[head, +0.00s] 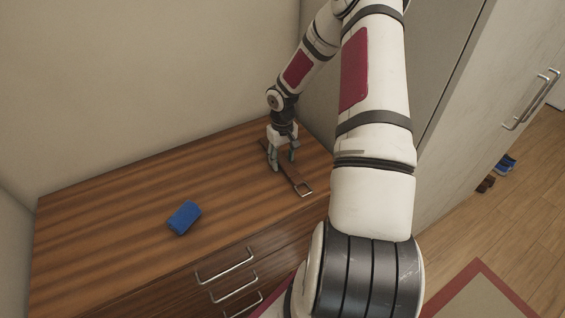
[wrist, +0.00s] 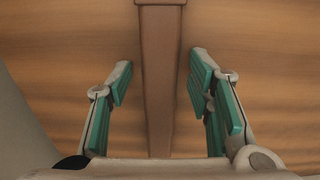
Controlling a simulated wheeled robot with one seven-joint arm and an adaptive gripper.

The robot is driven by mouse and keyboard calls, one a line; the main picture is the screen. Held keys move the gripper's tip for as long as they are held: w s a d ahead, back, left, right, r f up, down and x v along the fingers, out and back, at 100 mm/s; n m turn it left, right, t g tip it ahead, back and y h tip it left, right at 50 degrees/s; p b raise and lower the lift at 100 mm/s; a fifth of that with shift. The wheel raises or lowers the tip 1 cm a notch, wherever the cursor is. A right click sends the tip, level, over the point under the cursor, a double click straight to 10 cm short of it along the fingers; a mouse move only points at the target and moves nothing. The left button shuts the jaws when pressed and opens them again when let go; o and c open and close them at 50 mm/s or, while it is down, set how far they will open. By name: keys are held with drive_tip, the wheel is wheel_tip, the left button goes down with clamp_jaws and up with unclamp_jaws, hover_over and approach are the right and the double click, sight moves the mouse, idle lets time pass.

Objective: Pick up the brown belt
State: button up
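The brown belt (head: 291,176) lies stretched out on the wooden dresser top, with its square buckle (head: 303,189) toward the front edge. My gripper (head: 282,165) points down over the belt's rear part. In the wrist view the belt strap (wrist: 159,85) runs up the middle between the two fingers. My gripper (wrist: 158,88) is open there, with green pads on either side of the strap and gaps on both sides. Part of the belt is hidden behind my gripper in the head view. I cannot tell the exact height of the fingertips above the wood.
A blue folded or rolled item (head: 184,217) lies on the dresser top (head: 110,225), left of the belt. Walls stand behind and left of the dresser. A tall cabinet (head: 490,90) stands to the right. Shoes (head: 505,163) are on the floor.

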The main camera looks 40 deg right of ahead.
clamp_jaws()
